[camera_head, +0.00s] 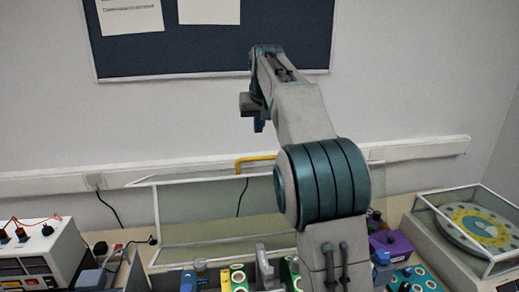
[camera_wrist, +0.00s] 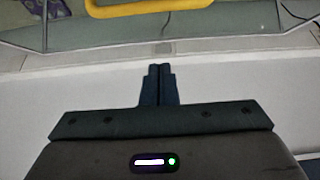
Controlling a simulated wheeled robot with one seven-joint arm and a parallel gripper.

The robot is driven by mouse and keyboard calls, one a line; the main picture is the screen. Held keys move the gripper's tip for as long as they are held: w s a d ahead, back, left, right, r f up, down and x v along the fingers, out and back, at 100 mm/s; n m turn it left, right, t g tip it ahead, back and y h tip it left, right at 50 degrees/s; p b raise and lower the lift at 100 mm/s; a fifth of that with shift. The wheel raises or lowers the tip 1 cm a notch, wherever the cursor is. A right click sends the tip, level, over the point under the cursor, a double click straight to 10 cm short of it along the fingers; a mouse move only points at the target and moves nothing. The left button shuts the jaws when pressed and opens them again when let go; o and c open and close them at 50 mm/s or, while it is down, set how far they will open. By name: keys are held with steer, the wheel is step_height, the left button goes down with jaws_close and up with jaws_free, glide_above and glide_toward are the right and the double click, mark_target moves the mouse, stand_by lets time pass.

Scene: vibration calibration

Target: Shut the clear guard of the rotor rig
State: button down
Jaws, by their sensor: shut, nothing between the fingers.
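The clear guard (camera_head: 205,212), a see-through panel with pale frame edges, stands raised behind the bench front in the head view. Its yellow handle (camera_head: 255,158) is at the top edge, partly behind my arm. In the wrist view the handle (camera_wrist: 140,8) crosses the top, and a pale frame edge of the guard (camera_wrist: 150,53) runs below it. My gripper (camera_wrist: 160,68) is shut and empty, apart from the handle in that picture. In the head view my gripper (camera_head: 259,126) hangs above the handle. The rotor is not clearly visible; my arm hides part of the rig.
A low clear-walled box with a yellow-green disc (camera_head: 480,224) stands at the right. A white instrument with leads (camera_head: 35,255) is at the left. A purple block (camera_head: 393,245) and several small coloured parts lie in front. The wall carries a dark board (camera_head: 275,35).

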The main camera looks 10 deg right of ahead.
steer(key=p+x, duration=0.1)
steer(key=x, duration=0.6)
steer(key=shift+w+f, duration=0.15)
steer(key=shift+f, duration=0.15)
steer(key=shift+s+f, duration=0.15)
steer(key=shift+s, duration=0.85)
steer(key=shift+s+f, duration=0.15)
steer(key=shift+s, duration=0.9)
